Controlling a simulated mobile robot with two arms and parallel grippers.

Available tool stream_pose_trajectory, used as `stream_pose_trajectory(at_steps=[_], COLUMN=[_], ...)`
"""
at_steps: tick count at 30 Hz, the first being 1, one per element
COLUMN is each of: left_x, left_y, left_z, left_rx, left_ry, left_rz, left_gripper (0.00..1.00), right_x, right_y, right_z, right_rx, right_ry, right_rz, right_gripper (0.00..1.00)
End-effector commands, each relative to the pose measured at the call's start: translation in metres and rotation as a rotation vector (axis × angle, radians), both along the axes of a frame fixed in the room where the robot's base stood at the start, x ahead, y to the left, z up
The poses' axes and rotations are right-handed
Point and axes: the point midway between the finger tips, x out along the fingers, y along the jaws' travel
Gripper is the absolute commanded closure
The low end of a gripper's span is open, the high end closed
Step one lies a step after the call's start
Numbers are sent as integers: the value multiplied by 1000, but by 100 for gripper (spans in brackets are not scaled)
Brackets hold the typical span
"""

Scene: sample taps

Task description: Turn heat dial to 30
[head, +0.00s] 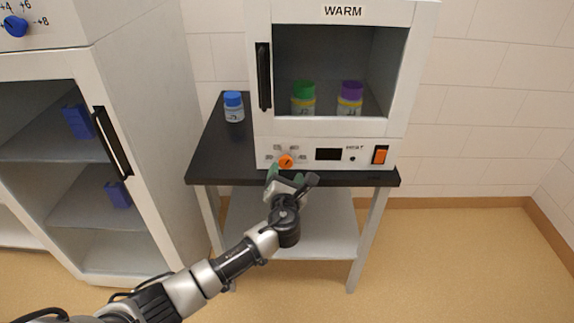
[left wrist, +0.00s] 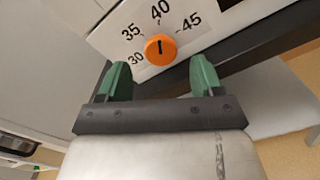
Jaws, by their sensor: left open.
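The heat dial (head: 286,161) is a round orange knob on the front panel of the white WARM cabinet. In the left wrist view the dial (left wrist: 160,48) sits among the printed numbers 30, 35, 40 and 45. Its short dark mark lines up roughly with 40. My left gripper (head: 286,175) is just in front of and below the dial in the head view. In the left wrist view my left gripper (left wrist: 160,78) is open, its green fingers apart on either side, with nothing between them and the dial beyond their tips. My right gripper is not in view.
The cabinet stands on a black table (head: 222,150). A black display (head: 328,154) and an orange switch (head: 380,155) are right of the dial. A blue-capped bottle (head: 233,107) stands left of the cabinet. Green-capped (head: 303,97) and purple-capped (head: 350,98) jars are inside.

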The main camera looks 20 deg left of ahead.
Motion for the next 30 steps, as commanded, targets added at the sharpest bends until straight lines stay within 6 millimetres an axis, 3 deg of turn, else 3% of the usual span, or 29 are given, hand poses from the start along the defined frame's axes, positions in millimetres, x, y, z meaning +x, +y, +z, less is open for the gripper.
stream_pose_trajectory(at_steps=[3,9,20,30], left_x=[22,45,50,50], left_y=[6,13,15,14], left_z=[-1,-1,-1,-1], left_rx=[-1,-2,-4,-4], left_ry=[0,0,1,1], left_rz=[2,0,0,0], left_gripper=[34,34,34,79], right_x=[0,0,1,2], right_y=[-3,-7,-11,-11], right_z=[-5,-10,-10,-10], right_rx=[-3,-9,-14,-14], right_ry=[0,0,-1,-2], right_rz=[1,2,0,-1], right_gripper=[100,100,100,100])
